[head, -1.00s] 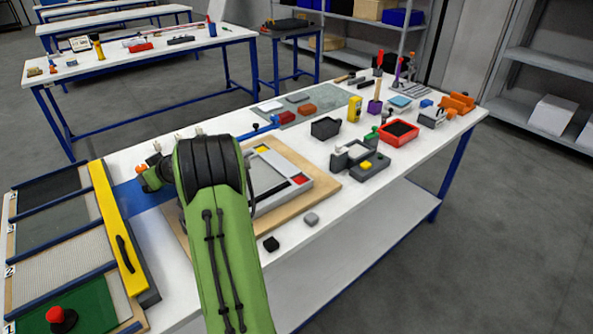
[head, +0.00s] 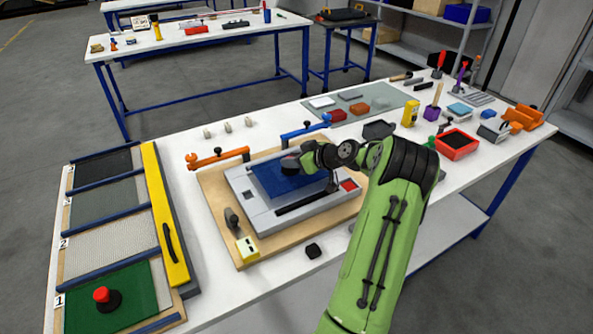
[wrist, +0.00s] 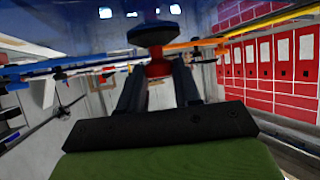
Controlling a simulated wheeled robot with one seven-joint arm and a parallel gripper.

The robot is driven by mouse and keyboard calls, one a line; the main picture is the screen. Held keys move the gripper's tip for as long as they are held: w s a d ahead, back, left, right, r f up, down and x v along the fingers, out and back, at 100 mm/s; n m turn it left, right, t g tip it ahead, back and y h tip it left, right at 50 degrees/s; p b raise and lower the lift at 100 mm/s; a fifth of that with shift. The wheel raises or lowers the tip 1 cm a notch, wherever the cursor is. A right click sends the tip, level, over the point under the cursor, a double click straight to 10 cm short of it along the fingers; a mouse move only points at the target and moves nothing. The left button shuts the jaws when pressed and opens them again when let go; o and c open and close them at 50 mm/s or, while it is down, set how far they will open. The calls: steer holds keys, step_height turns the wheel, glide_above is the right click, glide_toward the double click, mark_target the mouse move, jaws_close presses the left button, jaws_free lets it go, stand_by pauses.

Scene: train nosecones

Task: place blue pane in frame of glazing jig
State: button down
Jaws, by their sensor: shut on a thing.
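The blue pane (head: 284,187) lies over the grey frame (head: 262,222) of the glazing jig, whose wooden base (head: 215,205) rests on the table. I cannot tell whether the pane is seated or slightly above the frame. My gripper (head: 303,160) is over the pane's upper right part, shut on a dark, round-ended handle (head: 290,165) at the pane. In the wrist view my gripper (wrist: 158,80) is shut on the handle's red stem (wrist: 157,69), below a dark disc (wrist: 153,33). The arm hides the frame's right side in part.
An orange clamp (head: 218,158) and a blue clamp (head: 305,132) stand at the jig's far side. A yellow block (head: 247,248) is at its near left corner. A rack with a yellow bar (head: 163,215) stands to the left. A black block (head: 313,251) lies in front.

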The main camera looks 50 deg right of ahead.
steer(key=shift+f, duration=1.55)
steer(key=shift+f+b, duration=0.1)
steer(key=shift+b, duration=0.25)
steer(key=c, duration=0.8)
jaws_free()
